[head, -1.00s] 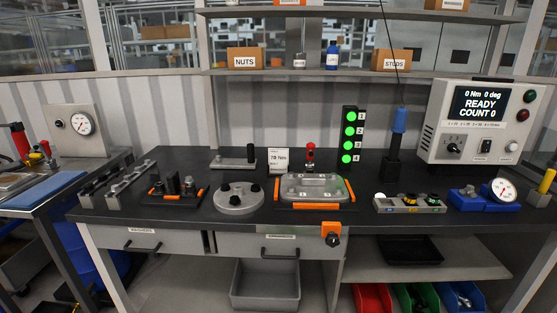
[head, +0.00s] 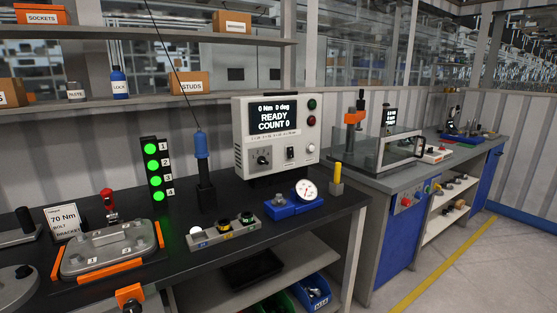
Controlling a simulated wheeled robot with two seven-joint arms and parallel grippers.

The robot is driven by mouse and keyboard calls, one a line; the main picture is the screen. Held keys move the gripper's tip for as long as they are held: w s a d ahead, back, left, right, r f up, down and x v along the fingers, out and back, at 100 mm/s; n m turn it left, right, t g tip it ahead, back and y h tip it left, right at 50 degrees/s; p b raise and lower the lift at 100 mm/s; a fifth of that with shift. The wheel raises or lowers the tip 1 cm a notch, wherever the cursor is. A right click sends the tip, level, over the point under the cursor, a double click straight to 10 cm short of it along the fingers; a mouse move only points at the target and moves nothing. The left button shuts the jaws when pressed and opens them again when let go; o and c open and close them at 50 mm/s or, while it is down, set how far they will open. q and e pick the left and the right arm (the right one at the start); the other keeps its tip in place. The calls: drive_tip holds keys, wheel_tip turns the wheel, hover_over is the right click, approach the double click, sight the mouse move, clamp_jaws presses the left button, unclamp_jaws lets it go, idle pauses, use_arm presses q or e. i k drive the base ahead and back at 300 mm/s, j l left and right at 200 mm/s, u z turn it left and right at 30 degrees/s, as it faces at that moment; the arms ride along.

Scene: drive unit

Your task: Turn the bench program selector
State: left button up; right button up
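The bench program selector is a dark rotary knob (head: 264,160) at the lower left of the white control box (head: 239,137). The box stands at the right end of the dark bench. Its display (head: 276,113) reads 0 Nm 0 deg, READY, COUNT 0. The small numbers around the knob and its exact pointing are too small to read surely. A rocker switch (head: 290,153) and a pale round button (head: 311,149) sit to the right of the knob. Neither of my grippers shows in the head view.
A blue-topped tool (head: 202,146) hangs on a cord left of the box. A socket tray (head: 226,232) and a blue block with a gauge (head: 304,190) stand in front. A green light stack (head: 155,172) is at left. Free floor (head: 470,265) lies at the right.

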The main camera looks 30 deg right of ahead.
sight(261, 160)
drive_tip(key=i+l, duration=0.1)
drive_tip(key=l, duration=0.55)
drive_tip(key=i+l, duration=0.1)
drive_tip(key=l, duration=0.55)
drive_tip(key=i+l, duration=0.15)
drive_tip(key=l, duration=0.5)
drive_tip(key=i+l+u, duration=0.1)
drive_tip(key=l, duration=0.6)
